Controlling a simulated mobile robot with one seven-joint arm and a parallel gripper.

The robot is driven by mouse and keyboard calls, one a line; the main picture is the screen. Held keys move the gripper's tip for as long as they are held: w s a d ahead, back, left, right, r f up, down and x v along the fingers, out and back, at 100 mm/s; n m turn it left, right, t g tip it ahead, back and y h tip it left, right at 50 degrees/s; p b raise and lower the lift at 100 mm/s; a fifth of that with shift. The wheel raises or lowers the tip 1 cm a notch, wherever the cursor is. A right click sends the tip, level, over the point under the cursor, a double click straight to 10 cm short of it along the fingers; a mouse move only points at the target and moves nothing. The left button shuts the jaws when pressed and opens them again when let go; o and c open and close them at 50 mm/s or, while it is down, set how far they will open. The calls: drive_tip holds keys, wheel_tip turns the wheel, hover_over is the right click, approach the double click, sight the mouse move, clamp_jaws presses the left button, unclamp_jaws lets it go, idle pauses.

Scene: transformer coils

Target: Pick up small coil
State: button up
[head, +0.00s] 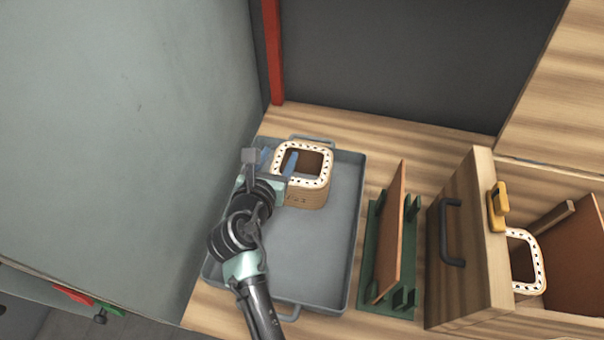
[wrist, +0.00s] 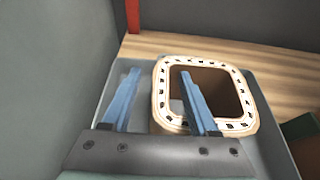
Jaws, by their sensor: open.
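A small coil (head: 306,193), a square hollow ring with rounded corners and a pale rim with dark marks, stands in the grey tray (head: 312,274) near its far end. My gripper (head: 279,160) is open above the coil's left side. In the wrist view, my gripper's blue fingers (wrist: 158,100) sit on either side of the coil's left wall (wrist: 160,92). The left finger is outside the coil and the right finger is over its opening. I cannot tell how deep the fingertips reach or whether they touch the coil.
A green stand (head: 372,290) holding a brown board (head: 392,235) is right of the tray. Further right is a wooden box (head: 470,240) with a black handle, a yellow clamp (head: 497,205) and another coil (head: 540,262) inside. A grey wall (head: 130,130) is close on the left.

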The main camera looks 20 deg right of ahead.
clamp_jaws()
idle(1.2)
drive_tip(key=shift+r, duration=0.15)
